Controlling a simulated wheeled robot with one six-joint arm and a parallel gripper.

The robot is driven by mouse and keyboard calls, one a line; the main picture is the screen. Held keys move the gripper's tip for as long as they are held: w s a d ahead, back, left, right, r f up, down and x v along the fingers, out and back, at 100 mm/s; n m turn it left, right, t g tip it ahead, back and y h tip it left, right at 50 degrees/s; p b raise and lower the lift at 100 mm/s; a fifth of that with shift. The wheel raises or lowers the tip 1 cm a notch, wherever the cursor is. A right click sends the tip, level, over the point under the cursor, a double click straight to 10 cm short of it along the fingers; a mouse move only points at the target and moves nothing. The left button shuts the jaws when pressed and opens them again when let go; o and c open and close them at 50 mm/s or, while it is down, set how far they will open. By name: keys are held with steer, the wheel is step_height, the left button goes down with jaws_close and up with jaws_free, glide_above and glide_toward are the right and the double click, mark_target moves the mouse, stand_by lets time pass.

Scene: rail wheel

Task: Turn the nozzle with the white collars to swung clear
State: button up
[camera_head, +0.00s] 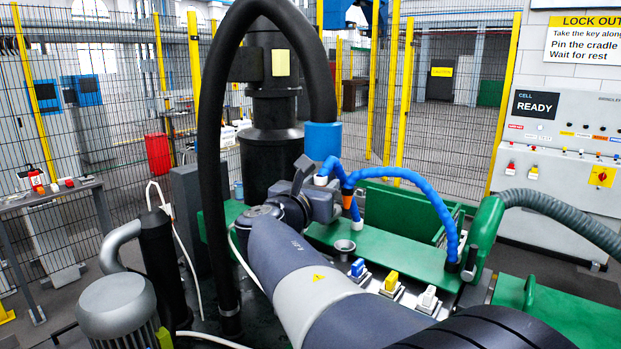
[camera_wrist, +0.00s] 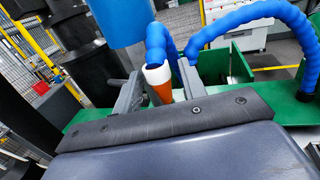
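The nozzle with the white collar (camera_head: 321,181) is the end of a blue segmented hose. In the wrist view its white collar (camera_wrist: 156,76) sits above an orange tip that points down. My gripper (camera_head: 310,184) is at the nozzle in the head view. In the wrist view my gripper (camera_wrist: 160,88) has its two grey fingers apart, one on each side of the nozzle, with a visible gap at the left finger. I cannot tell whether the right finger touches it. A second blue hose (camera_head: 420,187) arches to the right close by. The nozzle's lower end is hidden in the head view.
A thick black hose (camera_head: 212,150) loops down left of my arm. Green machine covers (camera_head: 400,252) lie beneath the hoses. Blue, yellow and white switches (camera_head: 391,282) stand near my arm. A grey hose with a green handle (camera_head: 485,230) is at right.

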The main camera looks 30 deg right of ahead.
steer(key=shift+x, duration=1.25)
steer(key=shift+c, duration=0.4)
jaws_close()
